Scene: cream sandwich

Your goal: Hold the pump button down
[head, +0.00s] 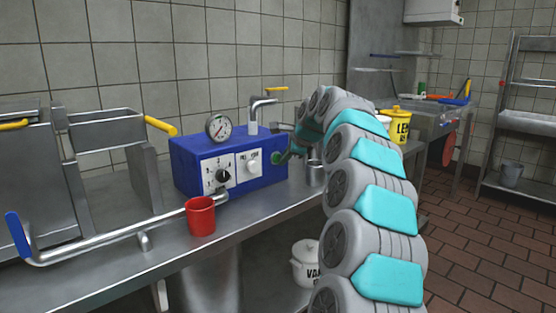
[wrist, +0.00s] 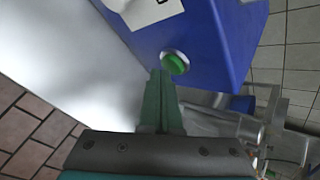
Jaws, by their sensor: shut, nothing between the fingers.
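The pump is a blue box (head: 190,165) on the steel counter, with a gauge, a black dial and a white switch. Its round green button (wrist: 175,63) sits in a pale ring on the blue face in the wrist view. In the head view the button (head: 276,157) shows at the right end of the front face. My gripper (wrist: 160,72) is shut and empty, its dark green fingers pointing at the box. The fingertips are just below and left of the button in the wrist view. I cannot tell whether they touch the box.
A red cup (head: 200,216) stands at the counter's front edge. A metal cup (head: 315,173) is close to my arm, right of the box. A steel pipe with a blue handle (head: 18,236) runs along the left. A white bucket (head: 305,264) is below the counter.

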